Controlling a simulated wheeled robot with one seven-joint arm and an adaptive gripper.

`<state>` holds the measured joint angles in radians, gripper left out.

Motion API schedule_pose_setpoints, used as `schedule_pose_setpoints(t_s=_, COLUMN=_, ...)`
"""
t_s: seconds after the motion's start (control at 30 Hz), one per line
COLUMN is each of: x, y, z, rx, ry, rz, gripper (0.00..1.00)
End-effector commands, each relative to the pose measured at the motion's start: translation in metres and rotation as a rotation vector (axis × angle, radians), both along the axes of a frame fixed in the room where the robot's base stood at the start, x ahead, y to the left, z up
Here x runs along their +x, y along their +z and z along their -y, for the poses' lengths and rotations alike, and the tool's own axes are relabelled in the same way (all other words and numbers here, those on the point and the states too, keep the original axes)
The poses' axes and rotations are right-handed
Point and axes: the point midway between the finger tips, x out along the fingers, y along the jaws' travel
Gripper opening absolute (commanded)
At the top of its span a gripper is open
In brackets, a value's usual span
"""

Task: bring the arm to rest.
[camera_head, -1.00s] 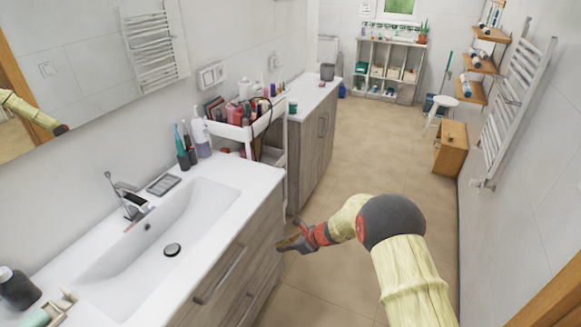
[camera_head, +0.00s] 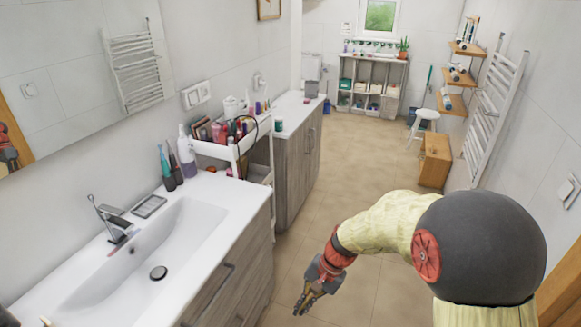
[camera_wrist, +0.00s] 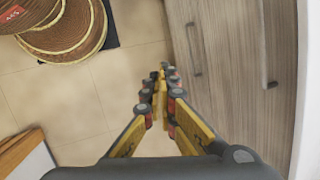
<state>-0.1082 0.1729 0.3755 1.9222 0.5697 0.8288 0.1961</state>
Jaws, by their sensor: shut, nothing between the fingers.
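My gripper (camera_head: 306,302) is in the lower middle of the head view, at the end of my bent arm. It hangs in free air over the tiled floor, to the right of the sink cabinet (camera_head: 240,280). In the wrist view my gripper (camera_wrist: 161,72) points down toward the floor, with its fingertips together and nothing between them. The cabinet's wood front also shows on the right of the wrist view (camera_wrist: 225,70), apart from the fingers.
A white cart (camera_head: 228,150) with cosmetics stands beyond the sink (camera_head: 185,240). A wooden stool-like box (camera_head: 435,160) and a towel radiator (camera_head: 495,115) are on the right. The floor (camera_head: 345,165) down the middle is clear.

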Motion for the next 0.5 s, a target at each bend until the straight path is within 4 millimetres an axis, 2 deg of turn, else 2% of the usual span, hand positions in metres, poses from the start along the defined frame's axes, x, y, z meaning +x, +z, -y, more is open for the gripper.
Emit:
schedule_pose_setpoints(t_s=0.03, x=-0.013, y=0.021, z=0.012, rx=-0.025, ry=0.064, rz=0.042, gripper=0.0)
schedule_pose_setpoints(t_s=0.2, x=-0.058, y=0.072, z=0.053, rx=-0.118, ry=0.255, rz=0.155, gripper=0.0)
schedule_pose_setpoints(t_s=0.5, x=-0.127, y=0.142, z=0.115, rx=-0.302, ry=0.46, rz=0.345, gripper=0.0)
